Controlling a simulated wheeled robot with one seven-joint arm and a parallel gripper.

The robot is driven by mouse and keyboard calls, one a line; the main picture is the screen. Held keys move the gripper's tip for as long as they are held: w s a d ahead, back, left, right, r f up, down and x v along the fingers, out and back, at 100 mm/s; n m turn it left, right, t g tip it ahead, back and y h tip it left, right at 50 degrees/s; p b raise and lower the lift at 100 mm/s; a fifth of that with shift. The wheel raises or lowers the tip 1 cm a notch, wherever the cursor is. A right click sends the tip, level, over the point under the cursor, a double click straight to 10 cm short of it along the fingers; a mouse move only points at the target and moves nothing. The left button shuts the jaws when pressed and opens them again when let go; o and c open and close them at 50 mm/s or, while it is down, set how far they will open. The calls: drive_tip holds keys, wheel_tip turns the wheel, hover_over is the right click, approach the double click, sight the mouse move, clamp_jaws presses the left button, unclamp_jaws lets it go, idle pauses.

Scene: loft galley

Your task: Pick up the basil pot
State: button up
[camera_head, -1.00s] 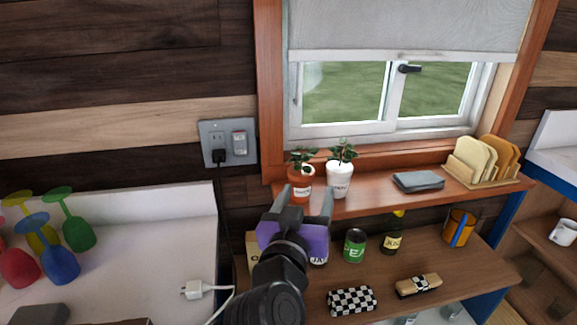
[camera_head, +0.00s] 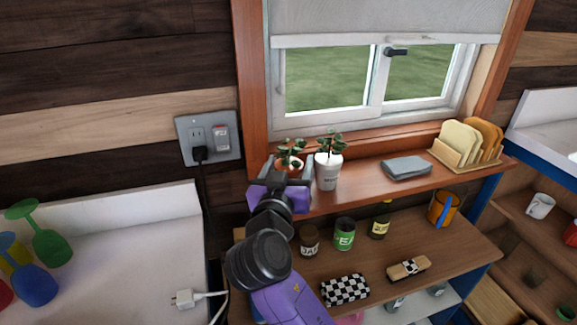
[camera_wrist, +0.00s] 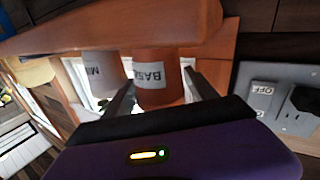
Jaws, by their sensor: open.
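The basil pot is a terracotta pot with a white label and a green plant, on the windowsill shelf (camera_head: 352,181). In the head view the basil pot (camera_head: 290,161) is partly hidden behind my gripper (camera_head: 287,172). In the wrist view the basil pot (camera_wrist: 158,92) shows its "BAS…" label, its plant out of sight. My gripper (camera_wrist: 158,84) is open, with one finger on each side of the pot; I cannot tell whether either touches it. A white pot with a plant (camera_head: 328,172), labelled "MI…" in the wrist view (camera_wrist: 100,72), stands close beside it.
A grey folded cloth (camera_head: 406,168) and a rack of boards (camera_head: 466,145) sit further right on the sill. An outlet (camera_head: 208,138) is on the left wall.

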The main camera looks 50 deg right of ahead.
drive_tip(key=shift+x, duration=0.8)
drive_tip(key=shift+c, duration=0.5)
drive_tip(key=c, duration=1.3)
drive_tip(key=shift+s+r, duration=0.1)
